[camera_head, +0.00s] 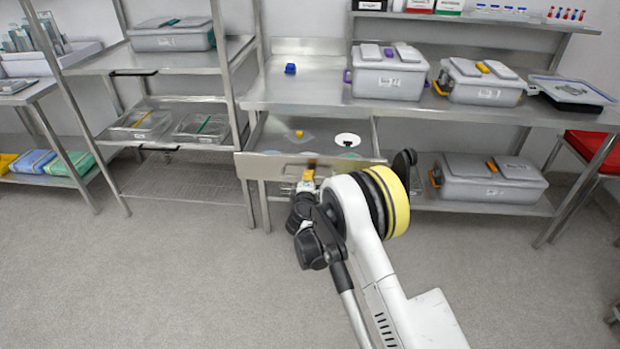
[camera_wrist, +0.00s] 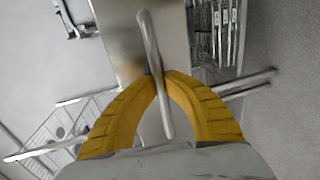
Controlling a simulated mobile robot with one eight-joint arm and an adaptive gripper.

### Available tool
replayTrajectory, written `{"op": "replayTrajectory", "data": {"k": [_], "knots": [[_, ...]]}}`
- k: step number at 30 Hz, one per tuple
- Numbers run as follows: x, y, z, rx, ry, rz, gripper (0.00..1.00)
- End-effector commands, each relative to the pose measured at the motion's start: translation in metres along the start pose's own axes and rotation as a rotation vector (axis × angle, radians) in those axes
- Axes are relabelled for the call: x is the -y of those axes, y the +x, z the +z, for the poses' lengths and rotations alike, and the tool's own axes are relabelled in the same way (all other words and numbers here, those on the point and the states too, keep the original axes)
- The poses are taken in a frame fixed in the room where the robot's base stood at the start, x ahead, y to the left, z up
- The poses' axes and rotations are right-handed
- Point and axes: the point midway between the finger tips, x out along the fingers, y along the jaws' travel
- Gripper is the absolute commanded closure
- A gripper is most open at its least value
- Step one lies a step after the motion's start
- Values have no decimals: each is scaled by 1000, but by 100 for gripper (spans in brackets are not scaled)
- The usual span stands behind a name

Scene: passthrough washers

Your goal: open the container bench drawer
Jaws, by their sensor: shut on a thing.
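The container bench drawer (camera_head: 262,167) is pulled partly out from under the steel bench, and its inside shows from above. My gripper (camera_head: 307,176) is at the middle of the drawer front. In the wrist view my gripper's yellow fingers (camera_wrist: 160,82) are closed around the metal handle bar (camera_wrist: 149,42). The drawer's steel front (camera_wrist: 122,40) shows behind the bar. The handle is mostly hidden by the gripper in the head view. In the drawer lie a small yellow item (camera_head: 299,134) and a white round item (camera_head: 348,140) with a black part.
A blue block (camera_head: 290,68) sits on the bench top (camera_head: 300,92). Lidded grey containers (camera_head: 390,72) stand to its right, and another container (camera_head: 492,178) is on the lower shelf. A steel rack (camera_head: 190,66) stands at the left. The floor (camera_head: 180,270) in front is clear.

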Motion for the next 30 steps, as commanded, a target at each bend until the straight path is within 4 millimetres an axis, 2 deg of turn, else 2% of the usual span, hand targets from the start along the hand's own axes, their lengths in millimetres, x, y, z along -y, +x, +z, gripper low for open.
{"op": "replayTrajectory", "data": {"k": [5, 6, 8, 17, 20, 23, 30], "knots": [[-1, 0, 0, -1, -1, 1, 100], [0, 0, 0, -1, -1, 1, 83], [0, 0, 0, -1, -1, 1, 66], [0, -1, 0, -1, 0, 0, 66], [0, -8, -1, -2, -1, 0, 66], [0, -24, -1, -2, -1, 0, 66], [0, -79, -1, -2, -1, 0, 66]]}}
